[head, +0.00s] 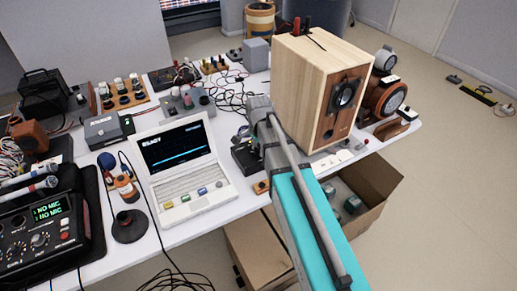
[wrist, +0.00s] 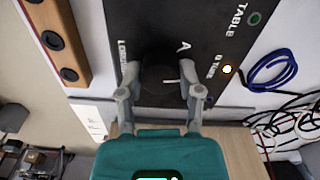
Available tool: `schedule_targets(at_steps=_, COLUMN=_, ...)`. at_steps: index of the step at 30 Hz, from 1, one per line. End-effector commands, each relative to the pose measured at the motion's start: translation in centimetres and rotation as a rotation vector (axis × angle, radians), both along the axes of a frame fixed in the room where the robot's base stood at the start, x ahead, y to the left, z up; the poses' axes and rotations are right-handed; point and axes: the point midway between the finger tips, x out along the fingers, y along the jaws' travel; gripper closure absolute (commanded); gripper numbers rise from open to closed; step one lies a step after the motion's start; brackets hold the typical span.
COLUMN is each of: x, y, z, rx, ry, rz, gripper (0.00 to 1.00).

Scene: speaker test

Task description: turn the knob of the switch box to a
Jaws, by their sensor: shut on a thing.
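The switch box (wrist: 215,30) is a black panel with white lettering, including an "A" at the upper right of its knob. Its round black knob (wrist: 160,80) carries a short white mark that points to the right in the wrist view, not at the "A". My gripper (wrist: 160,84) is shut on the knob, one finger on each side. In the head view the switch box (head: 243,160) is a dark box on the table, right of the laptop, partly hidden by my gripper (head: 246,137). The knob is hidden there.
A wooden speaker (head: 300,80) stands close to the right of my arm. The open laptop (head: 178,150) is just left. Blue cable (wrist: 275,68) and other loose cables lie beside the box.

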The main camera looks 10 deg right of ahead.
Motion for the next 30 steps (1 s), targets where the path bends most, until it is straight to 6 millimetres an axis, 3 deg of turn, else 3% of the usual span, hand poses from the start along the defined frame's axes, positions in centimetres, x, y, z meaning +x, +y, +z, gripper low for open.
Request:
schedule_targets(at_steps=18, x=-0.01, y=0.00, z=-0.01, rx=0.000, ry=0.000, rz=0.494, gripper=1.00)
schedule_targets(at_steps=30, x=-0.02, y=0.00, z=-0.01, rx=0.000, ry=0.000, rz=0.643, gripper=1.00)
